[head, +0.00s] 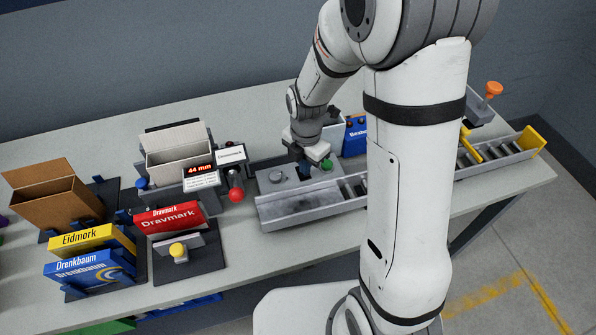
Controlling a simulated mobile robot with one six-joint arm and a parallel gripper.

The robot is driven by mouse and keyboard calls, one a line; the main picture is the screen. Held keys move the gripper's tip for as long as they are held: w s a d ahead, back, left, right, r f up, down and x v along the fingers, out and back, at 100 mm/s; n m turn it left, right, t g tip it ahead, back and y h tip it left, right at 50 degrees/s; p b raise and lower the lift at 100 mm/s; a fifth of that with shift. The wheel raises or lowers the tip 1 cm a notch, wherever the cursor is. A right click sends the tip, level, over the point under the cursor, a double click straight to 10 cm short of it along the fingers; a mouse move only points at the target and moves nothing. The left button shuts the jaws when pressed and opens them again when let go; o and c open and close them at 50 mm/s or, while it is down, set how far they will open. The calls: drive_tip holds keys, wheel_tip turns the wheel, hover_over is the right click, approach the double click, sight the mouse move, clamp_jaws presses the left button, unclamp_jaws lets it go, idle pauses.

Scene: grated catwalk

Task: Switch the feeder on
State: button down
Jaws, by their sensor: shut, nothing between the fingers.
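My gripper (304,172) is shut and empty, pointing down over a grey metal box (275,178) at the left end of a long grey trough. A green button (326,164) shows on the box, just right of my fingertips. A small grey round part (277,177) is on the box to the left. I cannot tell whether my fingertips touch the box. The trough (310,208) has dark rollers or slats and runs right behind my arm. No label in view marks the feeder, so I cannot tell which parts belong to it.
A unit with a red 44 mm display (200,170) and a red ball knob (235,195) stands left of the box. Further left are a red Dravmark box (168,220), a yellow Eidmork box (90,238) and a brown carton (58,203). An orange knob (494,88) is far right.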

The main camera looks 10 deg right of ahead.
drive_tip(key=shift+f+b, duration=0.55)
drive_tip(key=shift+f, duration=0.2)
drive_tip(key=shift+r, duration=0.15)
drive_tip(key=shift+r+p, duration=2.4)
drive_tip(key=shift+r, duration=1)
drive_tip(key=s+d+r+m+t+b, duration=0.1)
drive_tip(key=s+d+r+m, duration=0.3)
drive_tip(key=m, duration=0.9)
drive_tip(key=s+d+r+m+t+b, duration=0.1)
drive_tip(key=s+d+r+m+t, duration=0.1)
drive_tip(key=s+r+m, duration=0.8)
drive_tip(key=s+d+m, duration=0.1)
drive_tip(key=m, duration=0.2)
drive_tip(key=shift+d+r, duration=0.3)
drive_tip(key=shift+d, duration=0.05)
